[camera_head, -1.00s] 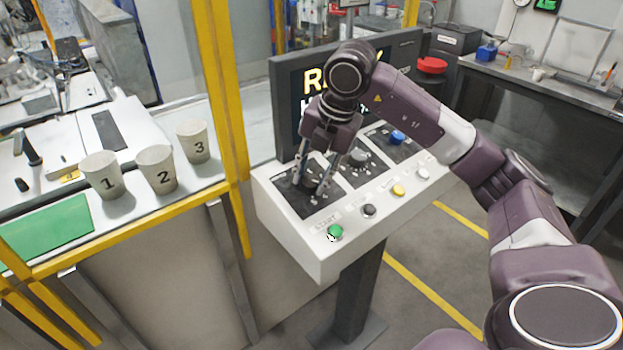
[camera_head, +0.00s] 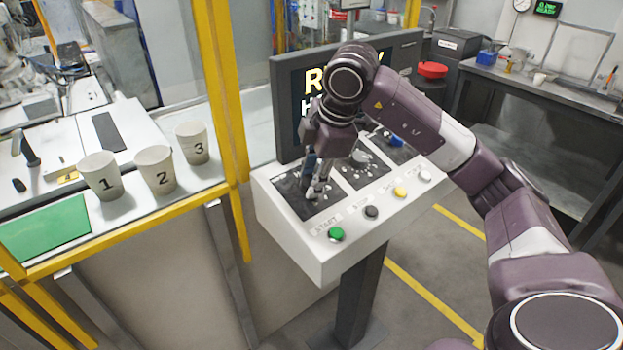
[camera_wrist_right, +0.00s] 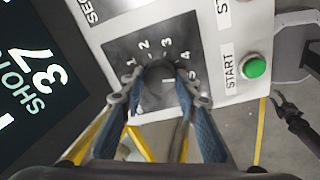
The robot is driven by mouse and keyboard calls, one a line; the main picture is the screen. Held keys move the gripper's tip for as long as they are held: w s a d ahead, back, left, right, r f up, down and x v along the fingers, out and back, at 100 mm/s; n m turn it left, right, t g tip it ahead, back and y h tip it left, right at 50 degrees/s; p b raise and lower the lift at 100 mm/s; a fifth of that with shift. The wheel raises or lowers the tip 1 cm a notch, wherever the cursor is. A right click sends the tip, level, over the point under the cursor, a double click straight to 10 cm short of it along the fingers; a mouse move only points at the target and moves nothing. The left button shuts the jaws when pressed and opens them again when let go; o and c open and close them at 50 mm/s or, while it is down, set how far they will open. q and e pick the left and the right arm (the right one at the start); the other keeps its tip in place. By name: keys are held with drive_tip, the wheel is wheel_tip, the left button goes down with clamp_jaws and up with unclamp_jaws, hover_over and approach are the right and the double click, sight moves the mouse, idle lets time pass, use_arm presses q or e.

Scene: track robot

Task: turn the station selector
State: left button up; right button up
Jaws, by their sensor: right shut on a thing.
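The station selector (camera_wrist_right: 160,73) is a dark round knob on a black plate with the numbers 1 to 5 around it. It sits on the left plate of the white console (camera_head: 305,245); in the head view the fingers mostly hide it. My right gripper (camera_head: 315,190) reaches down onto it. In the right wrist view my right gripper (camera_wrist_right: 158,82) has one fingertip on each side of the knob and is shut on it. The knob's pointer is hard to read. A small dark gripper-like shape stands at the right edge of that view, perhaps my left gripper.
A green START button (camera_head: 336,234) and black, yellow and white buttons line the console's front. A second dial (camera_head: 360,158) is close right of my gripper. A screen (camera_head: 300,95) stands behind. A yellow post (camera_head: 222,90) and numbered cups (camera_head: 158,170) are left.

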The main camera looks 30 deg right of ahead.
drive_tip(key=shift+w+r+m, duration=0.1)
drive_tip(key=shift+r+m, duration=0.05)
drive_tip(key=shift+m, duration=0.65)
drive_tip(key=shift+d, duration=0.1)
drive_tip(key=o, duration=1)
drive_tip(key=shift+o, duration=0.8)
drive_tip(key=v, duration=1.2)
